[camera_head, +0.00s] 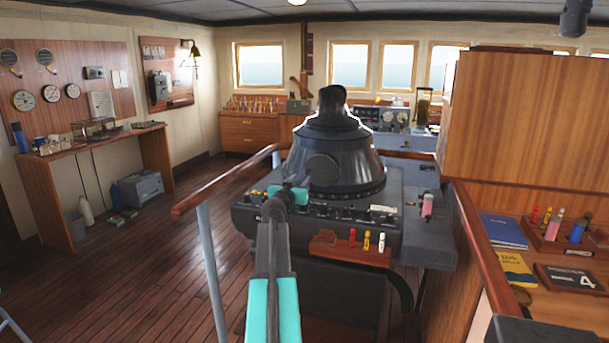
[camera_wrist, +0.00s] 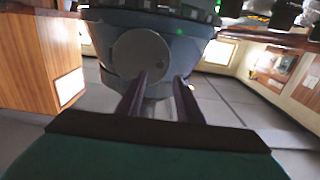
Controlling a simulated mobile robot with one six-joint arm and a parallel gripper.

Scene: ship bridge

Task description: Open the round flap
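The round flap (camera_head: 322,168) is a dark disc on the front of the black dome-shaped housing (camera_head: 345,150) on the grey console. It looks closed, lying flat against the housing. In the wrist view the flap (camera_wrist: 138,55) is a grey disc above and slightly left of my fingertips. My gripper (camera_head: 297,183) is in front of the housing, just below and left of the flap. In the wrist view my gripper (camera_wrist: 161,80) has its two fingers apart with nothing between them. I cannot tell whether a fingertip touches the housing.
A wooden handrail (camera_head: 225,180) on grey posts runs left of the console. A small wooden rack (camera_head: 348,250) with coloured pegs sits on its front edge. A wooden desk (camera_head: 565,290) with books and a tall cabinet (camera_head: 525,115) stand to the right.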

